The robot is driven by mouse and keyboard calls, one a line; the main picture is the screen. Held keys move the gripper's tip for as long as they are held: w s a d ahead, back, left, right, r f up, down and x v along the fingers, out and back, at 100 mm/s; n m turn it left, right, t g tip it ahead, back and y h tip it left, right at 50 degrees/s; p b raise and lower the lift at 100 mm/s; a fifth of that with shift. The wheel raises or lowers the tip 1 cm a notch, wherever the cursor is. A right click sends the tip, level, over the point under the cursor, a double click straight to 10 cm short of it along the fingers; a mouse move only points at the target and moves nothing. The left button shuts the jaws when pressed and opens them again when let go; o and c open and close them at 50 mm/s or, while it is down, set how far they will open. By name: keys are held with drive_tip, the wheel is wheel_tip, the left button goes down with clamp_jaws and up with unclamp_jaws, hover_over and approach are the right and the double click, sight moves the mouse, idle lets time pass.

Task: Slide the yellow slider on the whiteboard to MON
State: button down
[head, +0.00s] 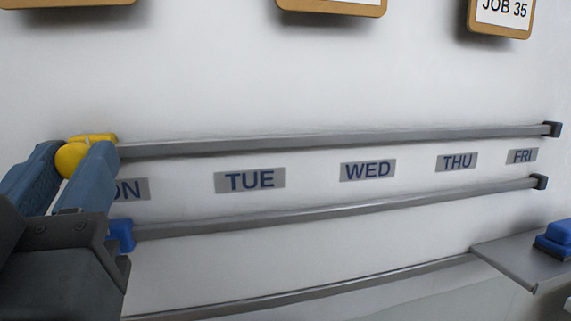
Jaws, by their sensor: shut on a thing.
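The yellow slider (92,139) is on the upper grey rail (330,139) at the far left of the head view. My gripper (72,165) is shut on its rounded yellow knob. The MON label (132,190) is just right of and below the slider; my gripper's finger hides its first letter, so only "ON" reads. The whiteboard (250,80) also carries the labels TUE (250,180), WED (367,170), THU (456,162) and FRI (522,156) to the right. The left end of the upper rail is out of sight behind my gripper.
A blue slider (121,235) sits on the lower rail (330,212), close beside my gripper. A grey ledge (510,262) with a blue object (556,238) is at the lower right. Wooden-edged job cards (503,14) hang along the top. The upper rail right of the yellow slider is clear.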

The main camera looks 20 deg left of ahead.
drive_tip(key=c, duration=0.8)
unclamp_jaws()
drive_tip(key=shift+s+a, duration=0.1)
drive_tip(key=shift+a, duration=0.1)
drive_tip(key=shift+c, duration=0.2)
drive_tip(key=b+v, duration=0.2)
drive_tip(key=v, duration=0.6)
